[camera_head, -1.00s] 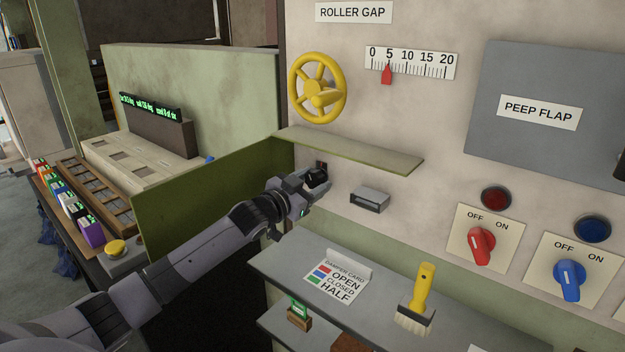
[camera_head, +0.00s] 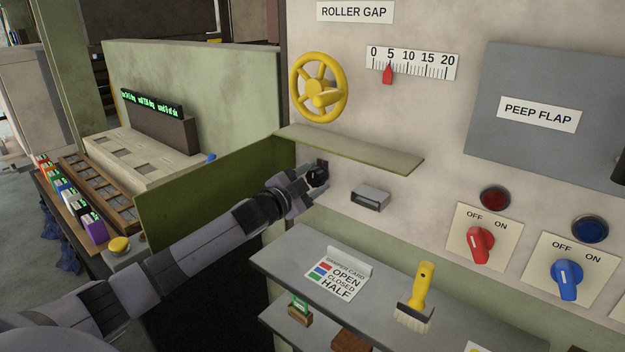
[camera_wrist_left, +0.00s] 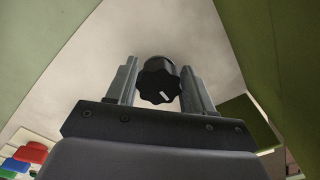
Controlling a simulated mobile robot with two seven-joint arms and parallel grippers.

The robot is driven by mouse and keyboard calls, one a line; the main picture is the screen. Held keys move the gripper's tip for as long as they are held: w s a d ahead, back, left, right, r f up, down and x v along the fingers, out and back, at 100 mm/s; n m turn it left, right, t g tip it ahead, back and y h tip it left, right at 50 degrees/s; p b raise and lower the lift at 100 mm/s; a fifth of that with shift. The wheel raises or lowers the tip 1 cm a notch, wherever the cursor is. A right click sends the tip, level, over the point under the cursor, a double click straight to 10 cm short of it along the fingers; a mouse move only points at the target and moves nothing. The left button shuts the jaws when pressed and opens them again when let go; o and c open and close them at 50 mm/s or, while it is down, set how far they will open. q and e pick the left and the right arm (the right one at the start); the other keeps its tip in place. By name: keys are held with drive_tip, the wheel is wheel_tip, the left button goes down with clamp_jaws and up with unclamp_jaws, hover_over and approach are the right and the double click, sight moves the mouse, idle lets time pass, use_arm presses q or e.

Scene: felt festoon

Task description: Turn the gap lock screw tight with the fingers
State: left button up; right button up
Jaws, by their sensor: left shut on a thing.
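The gap lock screw is a black lobed knob (camera_wrist_left: 158,82) with a white mark on its face, set on the pale panel. In the head view the knob (camera_head: 317,176) shows just under the olive ledge, partly covered by my gripper. My left gripper (camera_head: 312,180) reaches it from the lower left. In the left wrist view the two fingers of my left gripper (camera_wrist_left: 159,86) stand on either side of the knob, shut on it. The white mark points to the lower right in that view. My right gripper is not in view.
An olive ledge (camera_head: 350,150) juts out just above the knob. A yellow handwheel (camera_head: 318,88) and a scale with a red pointer (camera_head: 388,75) are above it. A small grey box (camera_head: 370,197) sits to the right. A grey shelf (camera_head: 285,262) lies below.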

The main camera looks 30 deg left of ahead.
use_arm(q)
drive_tip(key=shift+f, duration=0.1)
drive_tip(key=o, duration=1)
drive_tip(key=shift+c, duration=0.2)
drive_tip(key=shift+n, duration=0.3)
